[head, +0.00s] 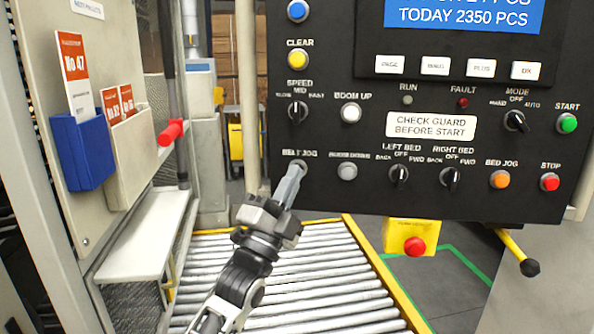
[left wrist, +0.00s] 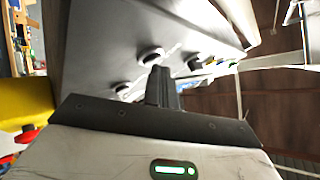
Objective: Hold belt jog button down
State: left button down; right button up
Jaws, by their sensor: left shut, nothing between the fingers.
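The belt jog button (head: 299,163) sits under its BELT JOG label on the dark control panel (head: 325,199). Most of it is hidden behind my fingertips, so I cannot tell whether it is pressed in. My left gripper (head: 294,174) is shut and empty, with its tips at the button. I cannot tell contact from a small gap. In the left wrist view the closed fingers (left wrist: 160,76) point at the panel face (left wrist: 100,45), close to a round button (left wrist: 151,56). My right gripper is not in view.
A grey button (head: 347,172) and the left bed knob (head: 398,175) are to the right of the belt jog button. A yellow box with a red button (head: 415,246) hangs below the panel. A roller conveyor (head: 300,275) lies beneath. A red handle (head: 171,132) is at left.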

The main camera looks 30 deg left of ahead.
pick_arm(q)
jog(key=shift+s+d, duration=0.2)
jog(key=shift+s, duration=0.5)
jog(key=shift+s+p, duration=0.1)
jog(key=shift+p, duration=0.25)
jog(key=s, duration=0.1)
jog(key=s+d+p, duration=0.1)
jog(key=s, duration=0.2)
jog(key=shift+s+d, duration=0.3)
